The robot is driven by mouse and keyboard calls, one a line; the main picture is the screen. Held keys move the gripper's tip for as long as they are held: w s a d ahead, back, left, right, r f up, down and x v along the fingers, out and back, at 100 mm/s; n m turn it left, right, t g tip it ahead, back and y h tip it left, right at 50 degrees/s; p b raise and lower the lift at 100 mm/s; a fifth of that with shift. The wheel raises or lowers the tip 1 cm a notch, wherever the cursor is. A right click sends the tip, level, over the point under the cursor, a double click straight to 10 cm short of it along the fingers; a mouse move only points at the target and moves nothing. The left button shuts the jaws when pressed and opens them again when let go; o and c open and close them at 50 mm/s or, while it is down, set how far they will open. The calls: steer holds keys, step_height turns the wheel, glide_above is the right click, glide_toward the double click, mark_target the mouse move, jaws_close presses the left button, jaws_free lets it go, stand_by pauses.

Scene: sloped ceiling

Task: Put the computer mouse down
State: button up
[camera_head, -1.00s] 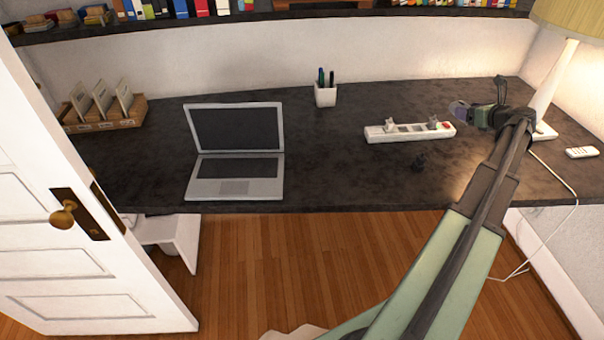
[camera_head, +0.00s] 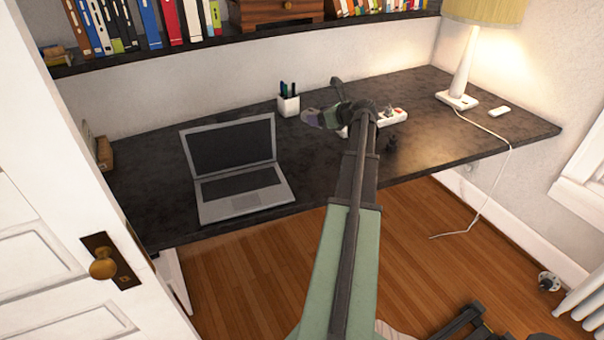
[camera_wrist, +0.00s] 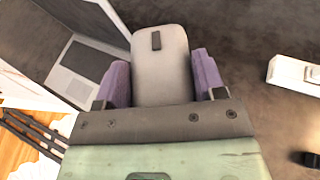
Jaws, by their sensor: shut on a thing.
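The computer mouse (camera_wrist: 160,80) is pale grey with a dark scroll wheel. In the wrist view it sits between the two purple fingers of my gripper (camera_wrist: 158,85), which is shut on it. In the head view my gripper (camera_head: 322,118) is over the dark desk (camera_head: 330,150), between the laptop and the power strip, near the pen cup. The mouse is small and hard to make out there. I cannot tell the exact gap between the mouse and the desk.
An open laptop (camera_head: 240,190) stands left of my gripper. A pen cup (camera_head: 289,105) is behind it. A white power strip (camera_head: 393,115) is partly hidden by my arm. A small dark object (camera_head: 392,143) and a lamp (camera_head: 458,75) are to the right. Bare desk lies before the lamp.

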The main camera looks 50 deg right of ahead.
mark_target(318, 170)
steer(key=f+b, duration=2)
steer(key=shift+s+d+f, duration=0.1)
steer(key=shift+d+f, duration=0.1)
steer(key=shift+f, duration=0.1)
steer(key=shift+r, duration=0.3)
steer(key=shift+f, duration=0.2)
steer(key=o, duration=0.9)
steer(key=shift+o, duration=0.2)
steer(key=shift+r, duration=0.15)
steer(key=shift+s+r+p, duration=0.25)
steer(key=shift+p, duration=0.05)
steer(key=p+v, duration=0.4)
steer(key=v, duration=0.7)
steer(key=shift+s, duration=0.25)
